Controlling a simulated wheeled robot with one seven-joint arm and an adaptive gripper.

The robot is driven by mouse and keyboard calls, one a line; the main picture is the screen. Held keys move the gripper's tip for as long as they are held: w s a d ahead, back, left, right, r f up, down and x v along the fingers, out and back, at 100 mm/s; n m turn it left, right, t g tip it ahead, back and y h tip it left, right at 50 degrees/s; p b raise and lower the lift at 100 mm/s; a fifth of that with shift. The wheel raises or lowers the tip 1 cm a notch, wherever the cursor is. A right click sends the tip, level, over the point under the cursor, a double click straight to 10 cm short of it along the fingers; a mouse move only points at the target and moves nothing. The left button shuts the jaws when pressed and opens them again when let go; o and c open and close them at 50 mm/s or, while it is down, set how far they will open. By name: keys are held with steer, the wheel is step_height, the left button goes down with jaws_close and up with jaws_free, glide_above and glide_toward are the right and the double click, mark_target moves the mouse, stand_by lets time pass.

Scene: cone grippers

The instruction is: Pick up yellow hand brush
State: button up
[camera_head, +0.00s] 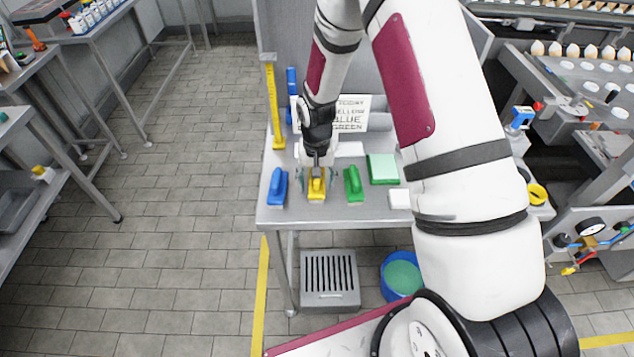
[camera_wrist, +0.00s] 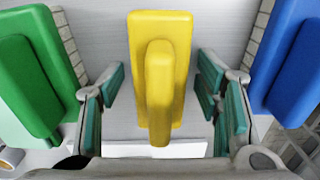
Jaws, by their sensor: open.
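The yellow hand brush (camera_head: 316,187) lies on the metal table (camera_head: 335,217), between a blue brush on its left and a green brush on its right in the head view. My gripper (camera_head: 317,173) is over it, pointing down. In the wrist view the yellow hand brush (camera_wrist: 160,75) is in the middle, handle toward the camera. The teal-padded fingers of my gripper (camera_wrist: 162,100) are spread on either side of its handle, with gaps on both sides. Nothing is held.
The blue brush (camera_head: 277,187) and green brush (camera_head: 353,184) stand close on either side. A sign (camera_head: 350,113) stands behind. A blue bucket (camera_head: 401,274) is under the table.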

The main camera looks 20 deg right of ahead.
steer(key=c, duration=1.3)
step_height(320, 180, up, 10)
steer(key=shift+r+b, duration=0.1)
steer(key=shift+b, duration=0.6)
